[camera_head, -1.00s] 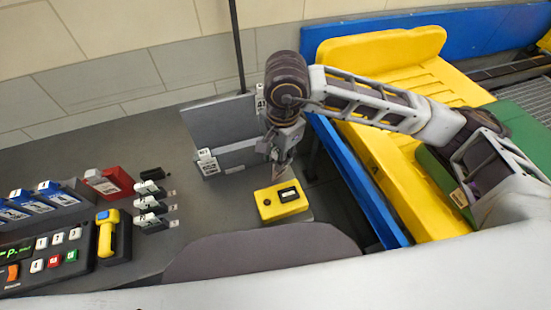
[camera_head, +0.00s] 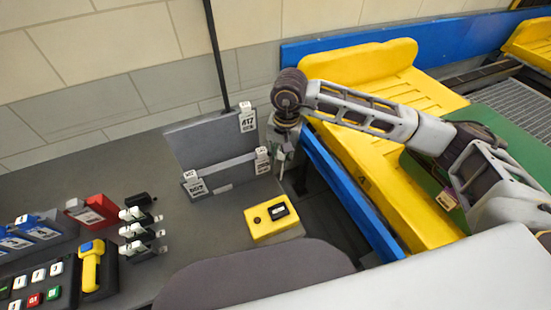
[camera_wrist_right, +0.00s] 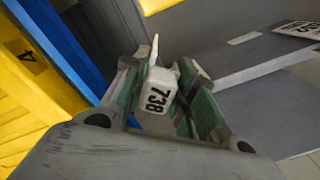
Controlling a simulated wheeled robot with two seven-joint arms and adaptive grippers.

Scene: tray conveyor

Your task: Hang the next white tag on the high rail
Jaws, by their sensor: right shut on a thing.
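A grey stand (camera_head: 215,137) has a high rail along its tall back panel and a low rail (camera_head: 225,172) in front. A white tag marked 417 (camera_head: 247,117) hangs at the right end of the high rail. Another white tag (camera_head: 194,184) hangs at the left of the low rail and partly shows in the wrist view (camera_wrist_right: 298,29). My right gripper (camera_head: 281,163) is beside the stand's right end, shut on a white tag marked 738 (camera_wrist_right: 158,98). This tag appears at the low rail's right end (camera_head: 262,160); I cannot tell whether it touches the rail. My left gripper is out of view.
A yellow box (camera_head: 273,219) sits in front of the stand. Small black-and-white pieces (camera_head: 140,230), a red block (camera_head: 92,211) and a yellow handheld device (camera_head: 92,268) are to the left. A blue-edged conveyor with a yellow tray (camera_head: 385,165) runs on the right.

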